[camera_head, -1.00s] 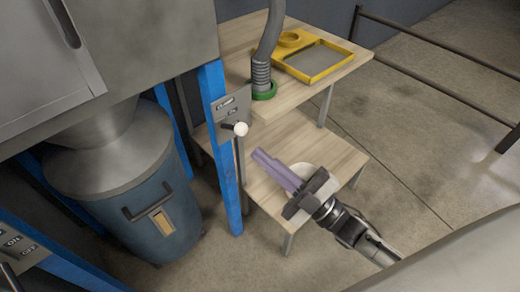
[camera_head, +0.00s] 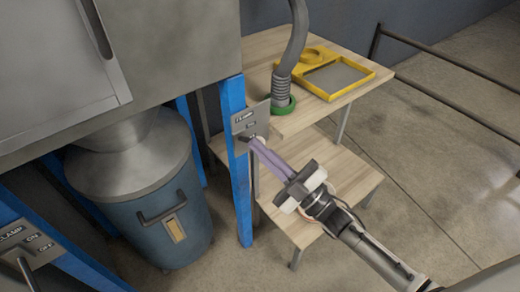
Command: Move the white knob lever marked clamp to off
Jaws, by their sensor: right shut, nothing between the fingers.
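A grey plate (camera_head: 243,119) marked CLAMP is fixed to the blue post in the middle of the view. Its lever's white knob (camera_head: 262,139) is at the plate's lower right, mostly hidden behind my fingertips. My right gripper (camera_head: 255,146) has long purple fingers, which are shut with nothing between them. The fingertips are at the knob; I cannot tell whether they touch it. The lever's exact position is hidden. My left gripper is not in view.
Another plate (camera_head: 30,244) at the lower left reads CLAMP, ON, OFF and has a dark lever. A blue drum (camera_head: 150,225) stands left of the post (camera_head: 238,185). A wooden table with a yellow tray (camera_head: 375,74) and a grey hose (camera_head: 292,45) stands behind.

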